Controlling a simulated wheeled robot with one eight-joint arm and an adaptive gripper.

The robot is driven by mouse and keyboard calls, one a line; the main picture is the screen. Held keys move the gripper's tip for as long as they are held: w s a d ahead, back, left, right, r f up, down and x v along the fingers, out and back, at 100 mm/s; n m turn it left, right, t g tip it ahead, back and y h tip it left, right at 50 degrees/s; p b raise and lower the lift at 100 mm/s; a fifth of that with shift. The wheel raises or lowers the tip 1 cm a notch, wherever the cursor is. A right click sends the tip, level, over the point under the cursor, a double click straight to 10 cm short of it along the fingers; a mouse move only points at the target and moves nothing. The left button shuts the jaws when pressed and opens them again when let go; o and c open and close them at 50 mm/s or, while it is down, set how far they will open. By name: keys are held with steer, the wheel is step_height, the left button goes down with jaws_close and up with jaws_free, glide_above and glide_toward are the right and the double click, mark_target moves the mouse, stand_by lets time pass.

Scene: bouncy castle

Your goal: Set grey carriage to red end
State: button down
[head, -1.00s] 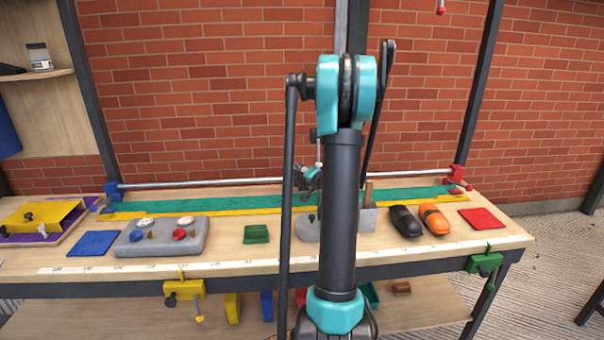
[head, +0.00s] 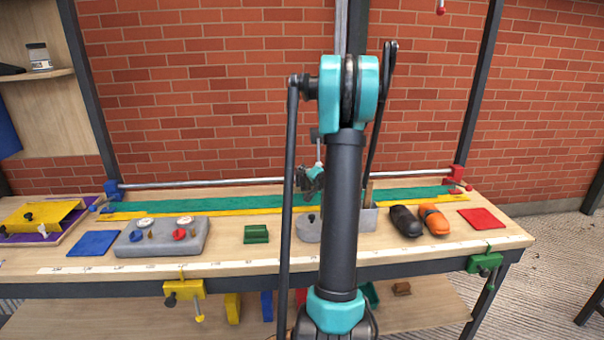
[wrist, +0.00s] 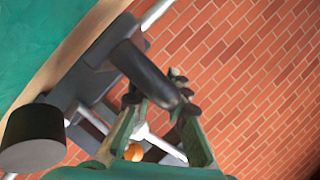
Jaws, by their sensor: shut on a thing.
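A steel rail (head: 220,184) runs along the back of the bench, from a blue end block (head: 112,190) at left to a red end block (head: 459,174) at right. The grey carriage (wrist: 85,80) shows in the wrist view as a dark grey body with a dark rounded handle (wrist: 150,75). My gripper (wrist: 160,100) is shut on that handle, its green fingers either side. In the head view my gripper (head: 315,172) is around the middle of the rail, right of centre. My arm hides part of the carriage and rail there.
Green and yellow strips lie along the rail. The rail toward red looks clear where visible.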

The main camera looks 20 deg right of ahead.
steer(key=d, duration=0.1)
steer(key=s+d, duration=0.1)
steer(key=d, duration=0.1)
steer(key=shift+d, duration=0.3)
steer(key=c, duration=1.5)
jaws_free()
steer(key=shift+s, duration=0.1)
steer(key=v, duration=1.2)
